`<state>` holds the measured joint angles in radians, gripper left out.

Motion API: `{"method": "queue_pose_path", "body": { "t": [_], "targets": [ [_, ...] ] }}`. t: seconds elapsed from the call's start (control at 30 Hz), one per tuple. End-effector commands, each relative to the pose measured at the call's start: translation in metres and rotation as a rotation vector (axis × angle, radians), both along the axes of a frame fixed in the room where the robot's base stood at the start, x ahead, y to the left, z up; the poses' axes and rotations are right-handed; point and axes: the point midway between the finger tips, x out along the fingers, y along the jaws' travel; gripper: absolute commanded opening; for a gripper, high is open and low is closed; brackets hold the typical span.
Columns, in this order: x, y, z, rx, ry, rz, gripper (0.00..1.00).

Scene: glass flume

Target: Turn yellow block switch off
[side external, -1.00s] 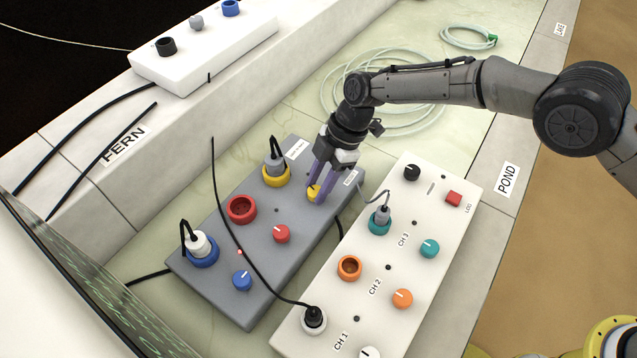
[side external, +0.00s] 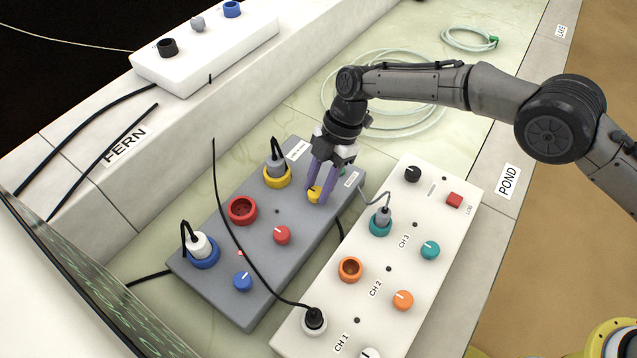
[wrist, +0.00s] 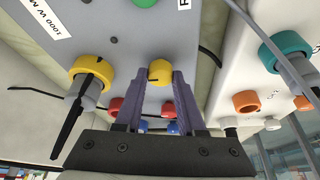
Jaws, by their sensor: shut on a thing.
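The yellow knob (side external: 314,195) sits on the grey block (side external: 215,285), in line with a red knob (side external: 282,235) and a blue knob (side external: 243,281). My gripper (side external: 319,189) points down at it with purple fingers. In the wrist view, the yellow knob (wrist: 160,71) is between the fingertips of my gripper (wrist: 161,82), which are shut on its sides. The fingers partly hide the knob in the side view. A yellow socket (side external: 277,178) with a grey plug in it stands to its left. I cannot read the knob's setting.
A white block (side external: 330,320) with teal and orange knobs and sockets lies close on the right. A black cable (side external: 226,220) arches over the grey block. A green button (wrist: 145,2) is near the knob. A coiled hose (side external: 395,118) lies behind.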

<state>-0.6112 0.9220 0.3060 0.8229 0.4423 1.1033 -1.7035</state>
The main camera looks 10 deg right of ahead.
Motion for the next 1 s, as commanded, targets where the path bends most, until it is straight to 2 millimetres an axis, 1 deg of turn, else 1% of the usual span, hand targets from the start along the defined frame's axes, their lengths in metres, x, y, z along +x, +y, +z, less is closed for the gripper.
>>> {"method": "queue_pose_path", "body": {
  "t": [0.03, 0.1, 0.2, 0.47, 0.57, 0.63, 0.77, 1.0],
  "targets": [
    [0.000, -0.001, 0.000, -0.001, -0.002, 0.002, 0.40],
    [0.000, -0.001, 0.000, -0.001, -0.002, 0.002, 0.53],
    [0.000, 0.000, 0.000, -0.001, -0.001, 0.001, 0.69],
    [0.000, 0.000, 0.000, 0.000, -0.001, 0.000, 0.69],
    [0.001, -0.001, 0.004, 0.001, -0.002, -0.001, 0.69],
    [0.003, -0.003, 0.011, 0.001, -0.002, -0.001, 0.69],
    [0.008, -0.011, 0.032, 0.003, -0.004, -0.003, 0.69],
    [0.018, -0.029, 0.080, 0.002, -0.004, -0.002, 0.69]
  ]
}}
